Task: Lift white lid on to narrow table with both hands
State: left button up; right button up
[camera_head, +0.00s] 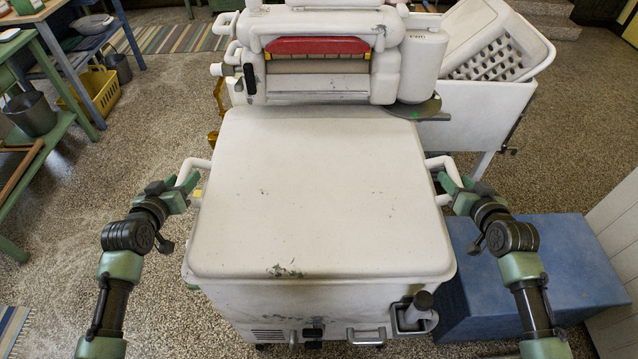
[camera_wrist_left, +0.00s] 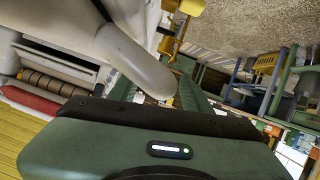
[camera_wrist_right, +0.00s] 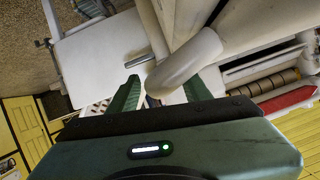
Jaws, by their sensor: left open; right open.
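The white lid (camera_head: 320,190) lies flat on top of the white wringer washer (camera_head: 300,308). It has a tubular handle at each side. My left gripper (camera_head: 187,187) is open at the left handle (camera_head: 194,166); in the left wrist view the handle (camera_wrist_left: 140,58) reaches toward the space between the fingers (camera_wrist_left: 165,92). My right gripper (camera_head: 452,187) is open at the right handle (camera_head: 442,166); in the right wrist view this handle (camera_wrist_right: 185,65) lies between the fingers (camera_wrist_right: 162,92). I cannot tell whether the fingers touch the handles. I cannot make out a narrow table for certain.
The wringer with a red bar (camera_head: 318,46) stands behind the lid. A white tub with a basket (camera_head: 495,45) is at the back right. A blue block (camera_head: 540,270) sits right of the washer. A green table (camera_head: 62,125) with a bucket (camera_head: 30,113) is at the left.

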pick_arm(q)
jog(key=shift+w, duration=0.15)
pick_arm(e)
jog(key=shift+w, duration=0.15)
pick_arm(q)
grip_shut()
pick_arm(e)
grip_shut()
jog(key=shift+f, duration=0.25)
dwell(0.7)
pick_arm(q)
jog(key=shift+w+r, duration=0.1)
jog(key=shift+r, duration=0.25)
pick_arm(e)
jog(key=shift+r, duration=0.4)
